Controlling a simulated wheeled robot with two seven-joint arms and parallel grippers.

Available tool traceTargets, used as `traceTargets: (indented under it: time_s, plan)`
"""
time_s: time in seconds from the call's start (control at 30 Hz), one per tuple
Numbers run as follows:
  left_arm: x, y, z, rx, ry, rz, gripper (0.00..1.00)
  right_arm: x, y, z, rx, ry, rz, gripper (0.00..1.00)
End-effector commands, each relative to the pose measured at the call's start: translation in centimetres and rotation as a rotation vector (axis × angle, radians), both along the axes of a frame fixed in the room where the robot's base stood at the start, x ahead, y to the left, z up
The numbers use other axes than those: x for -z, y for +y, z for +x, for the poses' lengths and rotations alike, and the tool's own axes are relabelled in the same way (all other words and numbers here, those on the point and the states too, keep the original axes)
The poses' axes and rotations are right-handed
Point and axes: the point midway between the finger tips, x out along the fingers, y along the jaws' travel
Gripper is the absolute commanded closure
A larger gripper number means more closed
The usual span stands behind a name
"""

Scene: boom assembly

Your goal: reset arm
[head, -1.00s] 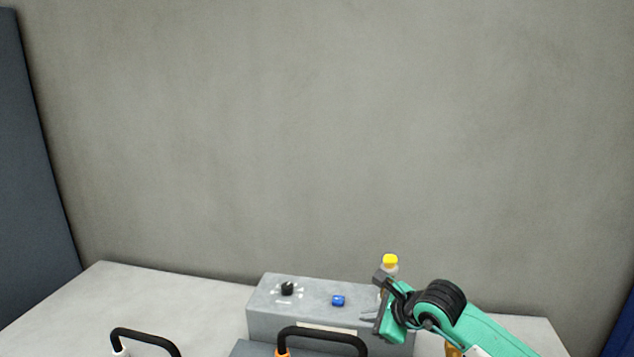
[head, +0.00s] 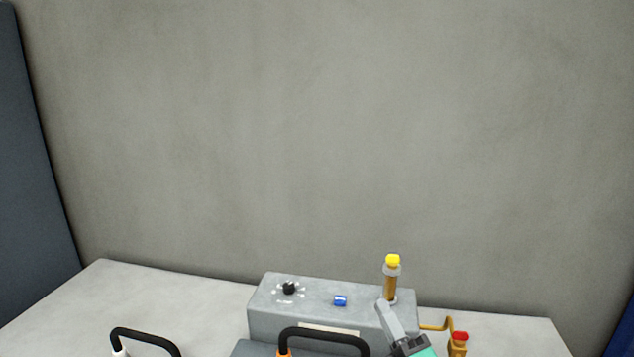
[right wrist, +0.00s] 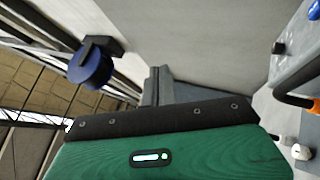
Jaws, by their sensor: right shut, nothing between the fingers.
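My right gripper (head: 389,316) is low in the head view, in front of the right end of a grey control box (head: 272,317). Its fingers are shut together with nothing between them; they also show in the right wrist view (right wrist: 158,86). The box carries a black knob (head: 289,288), a blue button (head: 340,300) and an upright brown post with a yellow cap (head: 392,262). The gripper is apart from the knob and the blue button. Whether its fingers touch the box cannot be told. My left gripper is not in view.
A red-topped yellow fitting (head: 459,340) with a yellow cable stands right of the box. Black handles stand in front (head: 322,334) and at the left (head: 145,337). The grey table (head: 180,295) is bare left of the box. A wall (head: 320,140) rises behind.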

Motion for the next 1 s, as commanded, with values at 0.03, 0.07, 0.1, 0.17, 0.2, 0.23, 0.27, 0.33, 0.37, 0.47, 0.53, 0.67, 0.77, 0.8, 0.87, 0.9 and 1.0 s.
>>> traceTargets:
  time_s: [0.03,0.07,0.1,0.17,0.2,0.23,0.27,0.33,0.37,0.47,0.53,0.67,0.77,0.8,0.87,0.9,1.0]
  plan:
    - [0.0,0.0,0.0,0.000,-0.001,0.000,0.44,1.5,-2.0,-0.2,0.050,0.098,0.126,1.00]
    - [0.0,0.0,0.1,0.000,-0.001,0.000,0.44,2.4,-3.1,-0.4,0.079,0.155,0.198,1.00]
    - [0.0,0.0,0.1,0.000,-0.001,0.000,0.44,3.8,-4.7,-0.6,0.123,0.235,0.292,1.00]
    - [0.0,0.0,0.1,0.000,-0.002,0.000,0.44,6.4,-6.9,-1.2,0.189,0.359,0.428,1.00]
    - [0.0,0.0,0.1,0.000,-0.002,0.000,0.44,8.2,-8.1,-1.9,0.233,0.444,0.516,1.00]
    - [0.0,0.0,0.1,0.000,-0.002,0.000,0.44,9.7,-9.0,-2.5,0.268,0.509,0.577,1.00]
    - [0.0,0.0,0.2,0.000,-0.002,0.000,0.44,11.2,-9.8,-3.2,0.303,0.575,0.637,1.00]
    - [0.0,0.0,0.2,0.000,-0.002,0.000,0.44,14.9,-11.3,-5.3,0.386,0.734,0.773,1.00]
    - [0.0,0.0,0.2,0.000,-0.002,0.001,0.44,16.5,-11.8,-6.4,0.422,0.801,0.827,1.00]
    - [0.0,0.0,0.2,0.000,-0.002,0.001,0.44,21.2,-12.8,-10.6,0.536,1.022,0.983,1.00]
    - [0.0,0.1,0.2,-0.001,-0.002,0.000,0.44,23.7,-12.9,-13.5,0.604,1.157,1.065,1.00]
    - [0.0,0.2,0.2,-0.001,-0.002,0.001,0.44,27.0,-12.5,-18.5,0.709,1.367,1.171,1.00]
    - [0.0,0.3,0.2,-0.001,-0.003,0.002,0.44,28.5,-12.1,-22.0,0.774,1.505,1.228,1.00]
    - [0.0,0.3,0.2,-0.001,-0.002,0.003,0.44,29.0,-11.8,-23.4,0.799,1.558,1.247,1.00]
    - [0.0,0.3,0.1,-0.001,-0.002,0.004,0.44,29.5,-11.5,-25.4,0.834,1.632,1.270,1.00]
    - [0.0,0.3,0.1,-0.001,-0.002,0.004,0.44,29.8,-11.2,-26.7,0.856,1.682,1.284,1.00]
    - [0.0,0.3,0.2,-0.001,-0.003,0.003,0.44,31.8,-10.9,-26.9,0.877,1.724,1.291,1.00]
